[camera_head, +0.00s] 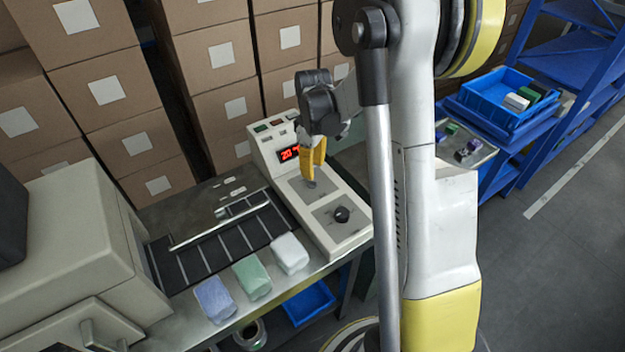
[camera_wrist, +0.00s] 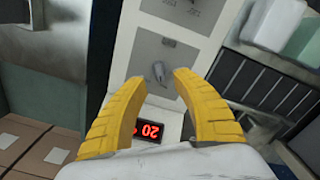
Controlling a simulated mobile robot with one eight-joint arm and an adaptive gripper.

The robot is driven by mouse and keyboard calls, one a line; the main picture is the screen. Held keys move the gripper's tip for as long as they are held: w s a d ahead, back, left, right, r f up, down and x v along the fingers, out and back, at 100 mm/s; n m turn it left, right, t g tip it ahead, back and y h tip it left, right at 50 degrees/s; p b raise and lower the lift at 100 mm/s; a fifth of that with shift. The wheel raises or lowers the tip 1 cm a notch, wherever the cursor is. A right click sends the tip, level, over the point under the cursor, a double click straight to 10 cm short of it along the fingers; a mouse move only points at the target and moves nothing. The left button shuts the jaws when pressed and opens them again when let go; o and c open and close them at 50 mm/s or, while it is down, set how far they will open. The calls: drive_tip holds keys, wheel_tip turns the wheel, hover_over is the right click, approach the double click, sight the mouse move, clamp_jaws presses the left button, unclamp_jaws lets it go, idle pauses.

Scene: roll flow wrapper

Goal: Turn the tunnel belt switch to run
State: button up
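The control box (camera_head: 322,234) is a long, pale panel on the bench. A small grey lever switch (camera_wrist: 158,71) sits on its upper grey plate, and its tip shows under my fingers in the head view (camera_head: 309,183). The plate labels are too small to read, so I cannot confirm which one is the tunnel belt switch. My gripper (camera_wrist: 158,78) has its yellow fingers apart, pointing at the lever, which shows between and just beyond the fingertips. I cannot tell whether they touch it.
A red display (camera_head: 289,153) and several buttons stand at the box's raised back end. A dark slotted belt (camera_head: 215,245) lies to the left, with white, green and blue blocks (camera_head: 252,278) along its front. Stacked cartons (camera_head: 215,55) stand behind.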

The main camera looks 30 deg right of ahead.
sight(313, 182)
wheel_tip(313, 182, down, 5)
drive_tip(key=shift+f+b, duration=0.1)
drive_tip(key=shift+b, duration=0.55)
drive_tip(key=shift+c, duration=0.5)
clamp_jaws()
drive_tip(key=m, duration=0.6)
drive_tip(key=shift+b, duration=0.3)
drive_tip(key=m, duration=0.5)
drive_tip(key=shift+m, duration=0.4)
